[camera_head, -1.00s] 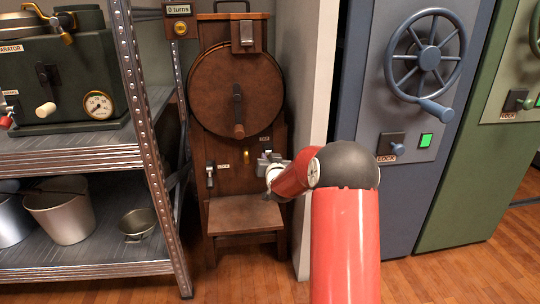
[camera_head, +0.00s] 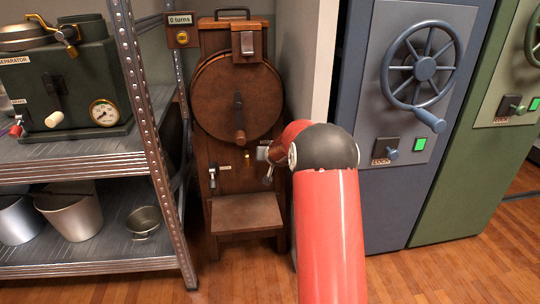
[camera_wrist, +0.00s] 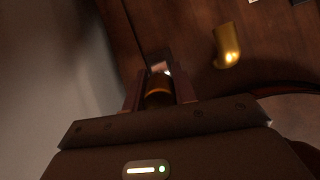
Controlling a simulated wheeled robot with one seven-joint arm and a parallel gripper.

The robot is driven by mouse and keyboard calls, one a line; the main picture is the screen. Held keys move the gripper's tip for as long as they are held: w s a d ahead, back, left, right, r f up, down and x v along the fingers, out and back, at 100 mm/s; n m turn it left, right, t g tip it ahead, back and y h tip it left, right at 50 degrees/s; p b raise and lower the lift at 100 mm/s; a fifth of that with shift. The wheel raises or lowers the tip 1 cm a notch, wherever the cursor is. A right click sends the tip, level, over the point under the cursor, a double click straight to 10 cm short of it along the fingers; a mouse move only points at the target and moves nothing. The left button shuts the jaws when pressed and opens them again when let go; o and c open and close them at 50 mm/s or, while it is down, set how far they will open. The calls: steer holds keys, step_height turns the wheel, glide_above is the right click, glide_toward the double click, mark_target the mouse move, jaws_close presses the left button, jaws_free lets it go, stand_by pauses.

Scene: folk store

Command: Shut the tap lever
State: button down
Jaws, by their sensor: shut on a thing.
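The wooden drum machine (camera_head: 238,185) stands between the shelf and a pale wall, with a brass spout (camera_head: 247,156) low on its front. The spout also shows in the wrist view (camera_wrist: 229,47). My gripper (camera_head: 268,176) is at the machine's front, just right of the spout and partly hidden by my red arm. In the wrist view my gripper (camera_wrist: 159,88) is shut on a small brown-orange part, which appears to be the tap lever (camera_wrist: 158,92). The fingers and dim light hide most of the lever, so I cannot tell its exact position.
Another lever (camera_head: 212,178) is on the machine's left side, above a wooden ledge (camera_head: 246,212). A metal shelf (camera_head: 80,165) holding a separator and pots stands close on the left. A blue safe (camera_head: 385,200) with a spoked wheel stands on the right.

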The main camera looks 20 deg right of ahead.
steer(key=c, duration=1.1)
jaws_free()
steer(key=b+v, duration=0.1)
steer(key=v, duration=0.6)
steer(key=shift+s+r, duration=0.2)
steer(key=shift+s, duration=0.15)
steer(key=s+a+r+n+g+y, duration=0.1)
steer(key=s+a+r, duration=0.3)
steer(key=s+a, duration=0.35)
steer(key=s+a+r+n+g+y, duration=0.1)
steer(key=s+a+r+n, duration=0.1)
steer(key=s+a+r, duration=0.5)
steer(key=s+a+f+g, duration=0.1)
steer(key=s+f, duration=0.1)
steer(key=s, duration=0.6)
steer(key=s+a+f+n+g, duration=0.1)
steer(key=s+a+f, duration=0.1)
steer(key=s, duration=0.7)
steer(key=s+a+f+g, duration=0.1)
steer(key=s+a+f, duration=0.1)
steer(key=s, duration=0.7)
steer(key=shift+n+y, duration=0.4)
